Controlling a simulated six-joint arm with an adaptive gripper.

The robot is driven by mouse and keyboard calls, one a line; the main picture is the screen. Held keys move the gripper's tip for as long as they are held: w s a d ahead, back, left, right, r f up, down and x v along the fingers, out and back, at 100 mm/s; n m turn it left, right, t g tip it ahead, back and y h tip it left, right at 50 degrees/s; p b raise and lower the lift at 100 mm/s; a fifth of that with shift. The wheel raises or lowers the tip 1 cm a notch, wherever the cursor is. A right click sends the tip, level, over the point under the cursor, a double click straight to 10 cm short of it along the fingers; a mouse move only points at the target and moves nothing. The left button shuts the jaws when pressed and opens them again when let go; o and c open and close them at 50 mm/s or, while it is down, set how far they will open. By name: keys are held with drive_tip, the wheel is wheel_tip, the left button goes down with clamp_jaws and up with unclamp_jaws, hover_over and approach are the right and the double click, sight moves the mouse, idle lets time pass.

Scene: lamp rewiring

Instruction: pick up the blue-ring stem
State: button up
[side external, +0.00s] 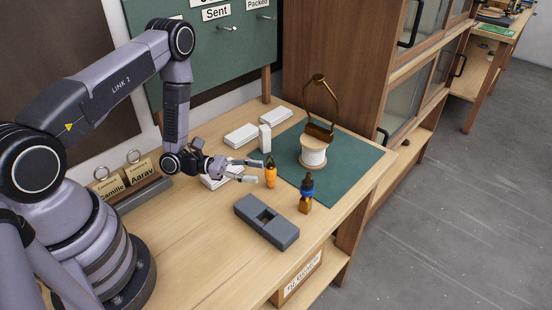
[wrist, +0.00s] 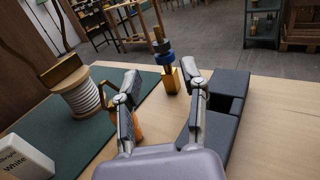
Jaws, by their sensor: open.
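The blue-ring stem stands upright on the table in the side external view (side external: 307,187), dark with a blue ring and a brass-coloured lower part. It also shows in the wrist view (wrist: 165,57), ahead of my jaws and in the gap between the fingertips as seen from there. My gripper (side external: 260,172) is open and held low, pointing right; its fingers also show in the wrist view (wrist: 164,88). It is apart from the blue-ring stem, to its left in the side view. Nothing is visibly held.
An orange piece (side external: 270,175) stands close by my fingertips, partly behind the left finger in the wrist view. A grey block with a square hole (side external: 257,208) lies in front. A white-wound spool (side external: 313,156) and brass lamp (side external: 320,131) are on the green mat (side external: 359,155). White boxes (side external: 241,135) stand behind.

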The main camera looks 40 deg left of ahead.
sight(309, 174)
drive_tip(key=x, duration=0.7)
drive_tip(key=shift+d+r, duration=0.15)
drive_tip(key=shift+d, duration=0.05)
drive_tip(key=x, duration=0.5)
drive_tip(key=shift+w+d+r, duration=0.2)
drive_tip(key=shift+w+r, duration=0.1)
drive_tip(key=shift+r, duration=0.05)
clamp_jaws()
